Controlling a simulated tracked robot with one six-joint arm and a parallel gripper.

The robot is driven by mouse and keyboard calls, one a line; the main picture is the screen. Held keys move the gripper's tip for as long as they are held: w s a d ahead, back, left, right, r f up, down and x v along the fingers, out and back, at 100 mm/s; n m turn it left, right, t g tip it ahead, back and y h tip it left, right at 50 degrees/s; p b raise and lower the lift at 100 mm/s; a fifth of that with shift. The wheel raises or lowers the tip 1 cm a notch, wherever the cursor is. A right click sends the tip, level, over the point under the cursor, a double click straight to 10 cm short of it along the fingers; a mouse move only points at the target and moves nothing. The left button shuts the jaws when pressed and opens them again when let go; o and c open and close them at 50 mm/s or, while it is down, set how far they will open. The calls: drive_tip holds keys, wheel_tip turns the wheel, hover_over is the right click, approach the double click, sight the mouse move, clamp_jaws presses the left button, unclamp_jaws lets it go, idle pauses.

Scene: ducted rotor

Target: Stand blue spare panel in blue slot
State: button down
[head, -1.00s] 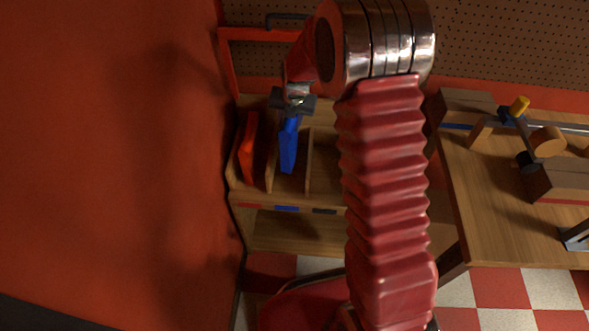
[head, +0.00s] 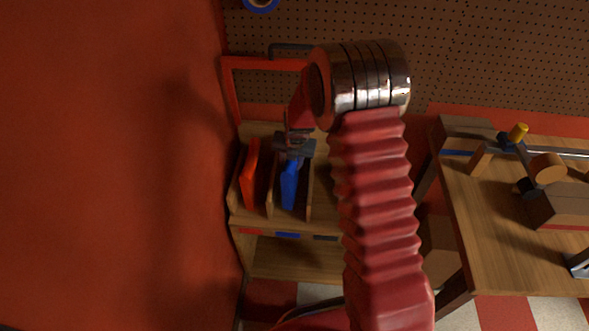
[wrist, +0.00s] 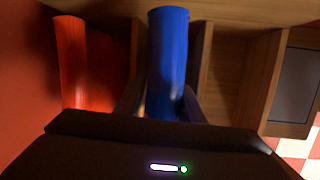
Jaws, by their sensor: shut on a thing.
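The blue spare panel (head: 289,188) stands upright between the wooden dividers of the rack, in the bay above the blue label (head: 288,235). In the wrist view the blue panel (wrist: 168,60) is between my fingers, with a divider on each side. My gripper (head: 291,155) is shut on its upper part from above. Whether the panel's lower edge touches the rack floor cannot be told.
A red panel (head: 250,172) stands in the bay to the left, close to the red wall (head: 110,160). The wooden rack (head: 235,218) has another bay to the right. A workbench (head: 480,235) with a rotor part (head: 546,167) stands at the right.

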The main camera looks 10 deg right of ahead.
sight(292, 172)
drive_tip(key=shift+f, duration=1.75)
drive_tip(key=c, duration=1.2)
unclamp_jaws()
drive_tip(key=shift+r, duration=0.1)
drive_tip(key=shift+v, duration=5.9)
